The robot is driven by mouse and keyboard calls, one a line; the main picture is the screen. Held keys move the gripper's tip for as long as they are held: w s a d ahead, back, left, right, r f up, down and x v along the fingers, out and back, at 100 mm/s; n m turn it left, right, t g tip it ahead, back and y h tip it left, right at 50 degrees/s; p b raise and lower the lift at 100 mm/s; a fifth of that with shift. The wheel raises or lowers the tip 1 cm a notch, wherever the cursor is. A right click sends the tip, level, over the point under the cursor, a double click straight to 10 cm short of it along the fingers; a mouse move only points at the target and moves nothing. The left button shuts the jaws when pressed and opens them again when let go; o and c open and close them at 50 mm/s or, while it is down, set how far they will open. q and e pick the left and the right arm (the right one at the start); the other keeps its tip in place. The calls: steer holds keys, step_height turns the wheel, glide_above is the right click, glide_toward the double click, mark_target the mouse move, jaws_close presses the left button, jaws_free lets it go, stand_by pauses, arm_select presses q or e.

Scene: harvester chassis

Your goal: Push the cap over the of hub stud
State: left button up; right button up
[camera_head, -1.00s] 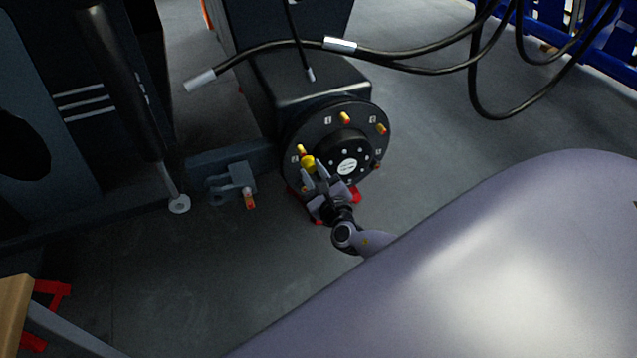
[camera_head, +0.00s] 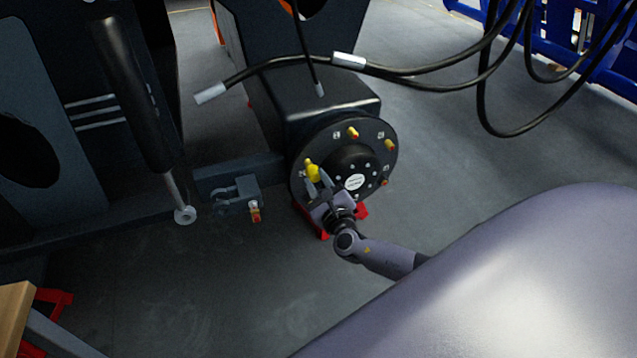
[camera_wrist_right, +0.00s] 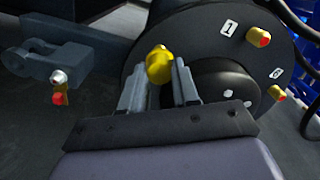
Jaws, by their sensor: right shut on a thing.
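The round black hub (camera_head: 345,132) faces me, with several yellow studs with red tips around its face and a raised black centre. My right gripper (camera_head: 315,178) is at the hub's left side, shut on a yellow cap (camera_head: 313,173). In the right wrist view the cap (camera_wrist_right: 159,69) sits between the two grey fingertips. A hub stud (camera_head: 308,162) shows just behind and above the cap. The cap overlaps it in both views, so I cannot tell whether they touch. Another stud (camera_wrist_right: 258,37) beside the label 1 is clear of the gripper. My left gripper is not in view.
A grey bracket (camera_head: 238,192) with a red-tipped yellow fitting stands left of the hub. Black hoses (camera_head: 430,70) hang above and to the right. Red stand parts (camera_head: 361,210) lie below the hub. Grey floor is open in front.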

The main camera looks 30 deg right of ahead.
steer(key=shift+w, duration=0.25)
steer(key=shift+w+d+b, duration=0.2)
steer(key=shift+w+b, duration=0.3)
steer(key=shift+w, duration=0.1)
steer(key=shift+b+x, duration=0.4)
steer(key=shift+x, duration=0.4)
steer(key=o, duration=0.9)
steer(key=shift+s, duration=0.1)
